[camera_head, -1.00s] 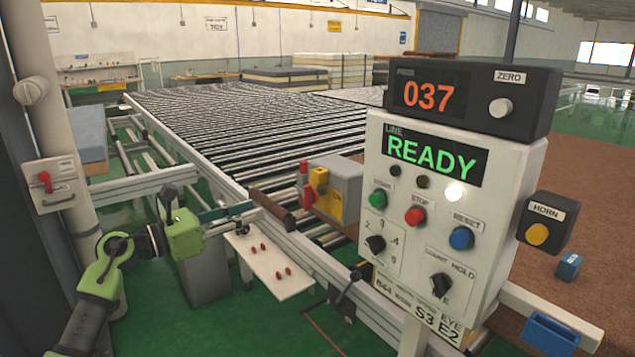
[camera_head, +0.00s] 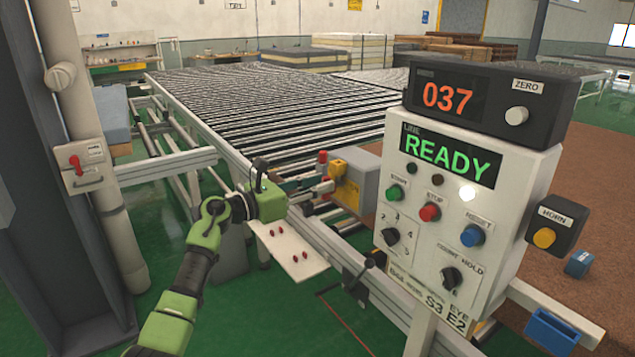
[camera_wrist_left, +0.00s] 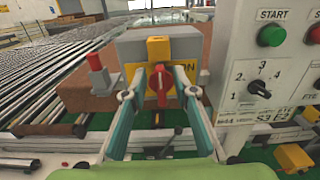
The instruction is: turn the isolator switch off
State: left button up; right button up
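The isolator switch is a red handle (camera_wrist_left: 160,84) on a yellow plate, fixed to a grey box (camera_wrist_left: 130,47). The handle stands upright in the left wrist view, and part of the word "ON" shows to its right. In the head view the grey box (camera_head: 366,180) stands beside the roller bed, with its handle partly hidden. My left gripper (camera_head: 318,191) reaches towards the box from the left. In the left wrist view its two teal fingers (camera_wrist_left: 158,98) are apart, one on each side of the handle; contact is not clear. My right gripper is not in view.
A control panel (camera_head: 425,200) reading READY stands close to the right. A white plate (camera_head: 292,254) lies below my gripper.

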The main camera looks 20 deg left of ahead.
pick_arm(q)
jog(key=shift+c, duration=0.7)
grip_shut()
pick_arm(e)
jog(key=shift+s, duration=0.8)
pick_arm(q)
jog(key=shift+n, duration=0.4)
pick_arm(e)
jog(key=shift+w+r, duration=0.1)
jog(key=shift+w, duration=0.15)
pick_arm(q)
jog(key=shift+w+a+f+n+p, duration=0.3)
jog(key=shift+n+p, duration=1)
jog(key=shift+n, duration=1.55)
jog(key=shift+w+a+f+n+p, duration=0.1)
jog(key=shift+a+f+n+p, duration=0.2)
jog(key=shift+n+p, duration=1.8)
jog(key=shift+w+a+f+n+p, duration=0.15)
jog(key=shift+f+n+p, duration=0.3)
jog(key=shift+n, duration=3.2)
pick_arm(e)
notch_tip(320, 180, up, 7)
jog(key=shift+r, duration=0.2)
pick_arm(q)
jog(key=shift+o, duration=0.7)
grip_release()
